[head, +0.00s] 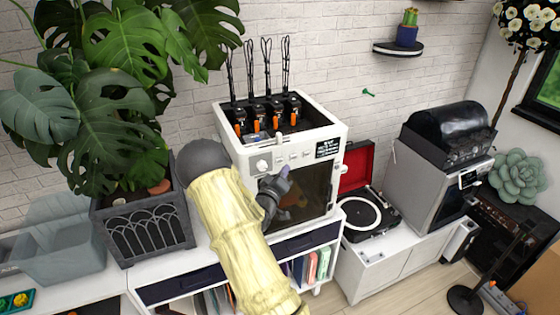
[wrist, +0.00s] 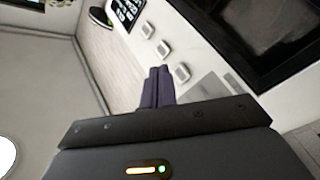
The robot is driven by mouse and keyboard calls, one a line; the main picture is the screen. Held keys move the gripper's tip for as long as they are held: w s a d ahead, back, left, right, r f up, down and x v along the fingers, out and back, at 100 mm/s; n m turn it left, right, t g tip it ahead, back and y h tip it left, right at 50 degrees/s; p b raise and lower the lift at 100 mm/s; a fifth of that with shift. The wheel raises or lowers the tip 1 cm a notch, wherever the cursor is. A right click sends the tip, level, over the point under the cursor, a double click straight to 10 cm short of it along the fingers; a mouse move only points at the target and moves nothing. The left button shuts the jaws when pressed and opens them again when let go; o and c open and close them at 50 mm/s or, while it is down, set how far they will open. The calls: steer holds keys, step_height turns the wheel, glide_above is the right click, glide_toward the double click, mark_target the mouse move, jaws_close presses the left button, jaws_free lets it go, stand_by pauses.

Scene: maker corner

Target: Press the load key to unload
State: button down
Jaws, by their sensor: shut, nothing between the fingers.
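A white boxy printer (head: 240,152) stands on a white cabinet. Its front panel has a round knob and a row of small square keys (head: 293,157). In the wrist view three keys show: one far (wrist: 147,30), one in the middle (wrist: 162,50) and one nearest (wrist: 182,73). I cannot read any label saying which is the load key. My gripper (head: 286,171) is shut and empty, in front of the panel just below the keys. In the wrist view its fingertips (wrist: 158,72) are beside the nearest key; I cannot tell whether they touch the panel.
Spools or tools with orange parts and tall wire stems stand in the printer's open top. A dark planter (head: 150,232) with a large plant is to the left. A record player (head: 368,215) with a red lid and a grey machine (head: 425,185) are to the right.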

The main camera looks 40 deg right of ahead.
steer(key=shift+w+d, duration=0.2)
steer(key=shift+w, duration=0.65)
stand_by(1.4)
steer(key=shift+w+d+b, duration=0.1)
steer(key=shift+w+b, duration=0.3)
steer(key=shift+w, duration=0.35)
stand_by(0.7)
steer(key=shift+s+b, duration=0.4)
steer(key=shift+s, duration=0.35)
steer(key=shift+s, duration=0.1)
steer(key=s, duration=0.2)
steer(key=s+a+b, duration=0.1)
steer(key=s, duration=0.1)
steer(key=shift+s+a, duration=0.2)
steer(key=shift+s, duration=0.15)
